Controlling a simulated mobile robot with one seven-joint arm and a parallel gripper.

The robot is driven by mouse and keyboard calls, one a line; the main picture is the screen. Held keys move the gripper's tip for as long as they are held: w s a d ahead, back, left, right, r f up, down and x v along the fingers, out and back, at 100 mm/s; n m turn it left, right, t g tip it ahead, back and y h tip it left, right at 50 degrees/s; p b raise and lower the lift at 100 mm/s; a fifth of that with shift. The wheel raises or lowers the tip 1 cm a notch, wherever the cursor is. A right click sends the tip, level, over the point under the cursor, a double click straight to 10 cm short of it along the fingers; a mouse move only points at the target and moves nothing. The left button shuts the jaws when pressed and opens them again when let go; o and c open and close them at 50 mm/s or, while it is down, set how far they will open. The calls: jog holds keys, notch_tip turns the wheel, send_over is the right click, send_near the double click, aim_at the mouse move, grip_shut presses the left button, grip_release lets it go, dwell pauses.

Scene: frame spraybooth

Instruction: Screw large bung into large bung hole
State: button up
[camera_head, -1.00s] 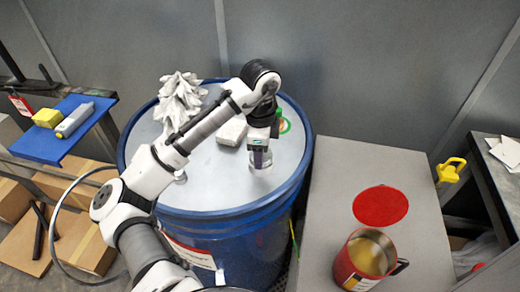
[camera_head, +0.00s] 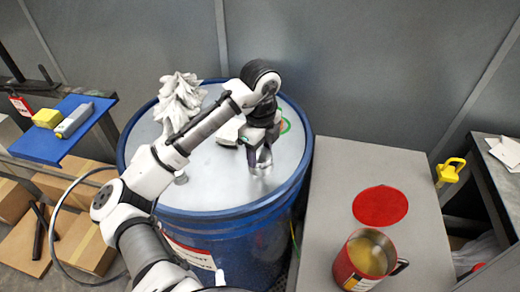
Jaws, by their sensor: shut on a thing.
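The blue drum (camera_head: 235,217) stands in the middle with a pale grey top. My gripper (camera_head: 260,160) points down at the right part of the drum top, shut on a small metallic piece, the large bung (camera_head: 261,170). The bung is at or just above the drum top; I cannot tell how deep it sits. The large bung hole is hidden under the bung and fingers, if it is there. A small round fitting (camera_head: 181,177) shows on the left of the drum top, partly beside my arm.
A grey bench (camera_head: 335,190) at the right carries a red disc (camera_head: 380,206) and a red jug (camera_head: 362,262). A blue shelf (camera_head: 45,147) is at left.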

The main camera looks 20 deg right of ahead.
jog(key=m, duration=0.4)
jog(key=shift+m, duration=0.3)
jog(key=o, duration=0.7)
